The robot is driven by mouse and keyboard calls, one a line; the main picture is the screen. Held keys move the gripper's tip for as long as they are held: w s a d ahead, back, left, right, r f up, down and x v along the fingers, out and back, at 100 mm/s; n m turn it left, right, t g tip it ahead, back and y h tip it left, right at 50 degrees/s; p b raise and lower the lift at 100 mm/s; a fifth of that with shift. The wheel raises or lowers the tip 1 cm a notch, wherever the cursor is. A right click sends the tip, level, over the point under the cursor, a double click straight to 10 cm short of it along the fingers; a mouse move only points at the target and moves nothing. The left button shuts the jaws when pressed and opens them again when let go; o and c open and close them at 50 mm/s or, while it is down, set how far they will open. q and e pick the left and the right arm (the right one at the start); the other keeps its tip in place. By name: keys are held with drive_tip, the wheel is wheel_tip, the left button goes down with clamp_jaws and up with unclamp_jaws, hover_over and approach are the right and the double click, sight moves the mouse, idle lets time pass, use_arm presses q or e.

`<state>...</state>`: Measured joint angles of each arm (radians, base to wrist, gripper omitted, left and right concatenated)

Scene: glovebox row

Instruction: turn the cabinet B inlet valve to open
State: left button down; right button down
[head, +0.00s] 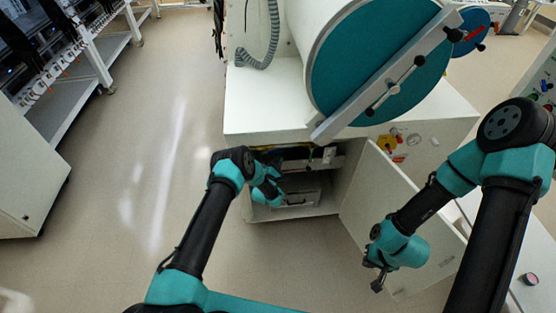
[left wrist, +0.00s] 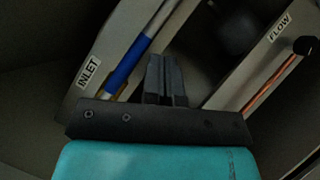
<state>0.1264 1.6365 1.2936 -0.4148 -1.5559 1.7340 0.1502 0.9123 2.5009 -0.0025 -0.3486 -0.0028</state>
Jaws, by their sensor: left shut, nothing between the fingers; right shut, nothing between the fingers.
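The open cabinet (head: 310,205) under the large cylinder shows in the head view. My left gripper (head: 270,190) reaches into its opening. In the left wrist view, a panel carries an INLET label (left wrist: 90,73). Beside it lies a slanted bar with a blue sleeve (left wrist: 128,65), which looks like the inlet valve's handle. My left gripper (left wrist: 166,75) is shut and empty, just right of the blue sleeve; I cannot tell whether they touch. The valve body is not clearly visible. My right gripper (head: 378,277) is shut and empty, in front of the cabinet door.
The cabinet door (head: 385,190) stands swung open to the right. A FLOW label (left wrist: 282,32) sits on another panel at right, with a copper-coloured rod (left wrist: 270,85) and a black knob (left wrist: 304,45). The large cylinder's teal lid (head: 375,60) is above. Floor at left is clear.

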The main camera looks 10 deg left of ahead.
use_arm(q)
drive_tip(key=s+d+f, duration=0.2)
drive_tip(key=s+f, duration=0.3)
drive_tip(key=s, duration=0.2)
drive_tip(key=shift+s+d, duration=0.15)
idle(0.7)
drive_tip(key=s+a+r+m+g, duration=0.3)
drive_tip(key=s+m+g, duration=0.3)
drive_tip(key=s, duration=0.6)
drive_tip(key=s+a+r+m+g, duration=0.3)
drive_tip(key=s+r+m+g, duration=0.2)
drive_tip(key=s, duration=0.7)
drive_tip(key=s+a+r+m+g, duration=0.3)
drive_tip(key=s+r+m+g, duration=0.2)
drive_tip(key=s, duration=0.7)
drive_tip(key=m+g, duration=0.2)
drive_tip(key=g, duration=0.1)
drive_tip(key=shift+a+g+y, duration=0.15)
drive_tip(key=shift+g+y, duration=0.15)
drive_tip(key=shift+g, duration=0.1)
